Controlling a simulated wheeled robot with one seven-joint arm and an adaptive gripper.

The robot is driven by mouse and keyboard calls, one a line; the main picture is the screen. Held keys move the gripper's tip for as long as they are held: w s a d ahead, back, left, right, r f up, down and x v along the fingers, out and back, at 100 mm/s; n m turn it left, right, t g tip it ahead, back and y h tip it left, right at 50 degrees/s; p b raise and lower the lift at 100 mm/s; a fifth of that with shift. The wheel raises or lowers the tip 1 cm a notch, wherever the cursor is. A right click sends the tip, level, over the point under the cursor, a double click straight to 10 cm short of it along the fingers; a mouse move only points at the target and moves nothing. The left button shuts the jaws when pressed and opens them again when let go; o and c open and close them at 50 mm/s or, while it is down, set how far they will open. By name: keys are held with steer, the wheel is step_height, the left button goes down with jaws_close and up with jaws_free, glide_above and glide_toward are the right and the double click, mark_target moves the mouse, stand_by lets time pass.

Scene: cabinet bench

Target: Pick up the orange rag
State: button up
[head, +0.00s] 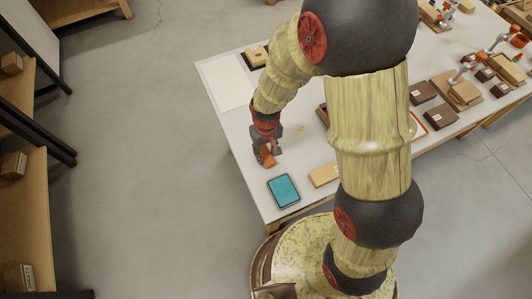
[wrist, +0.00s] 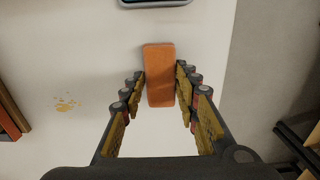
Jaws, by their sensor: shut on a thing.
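The orange rag (wrist: 159,78) is a small flat rectangular block-like piece. In the head view the orange rag (head: 268,154) shows at the fingertips of my gripper (head: 265,157), near the front left part of the white table.
A teal tray (head: 283,190) lies just in front of my gripper, near the table (head: 232,125) edge. A wooden block (head: 324,175) lies to its right. A yellowish stain (wrist: 66,104) marks the table. Brown boxes and clamps stand farther right. Shelves (head: 22,190) stand across the floor at left.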

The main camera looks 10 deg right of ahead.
mark_target(267, 155)
step_height(267, 155, up, 4)
steer(key=shift+s+d+f+p, duration=0.15)
steer(key=shift+p, duration=0.6)
steer(key=s+d+r+p, duration=0.3)
steer(key=s+d+r, duration=0.5)
steer(key=s, duration=0.2)
steer(key=shift+s+d+r+p, duration=0.25)
steer(key=shift+s+r+p, duration=0.05)
steer(key=shift+r+p, duration=0.1)
steer(key=o, duration=0.4)
steer(key=c, duration=0.4)
steer(key=shift+c, duration=0.3)
steer(key=shift+d+r, duration=0.1)
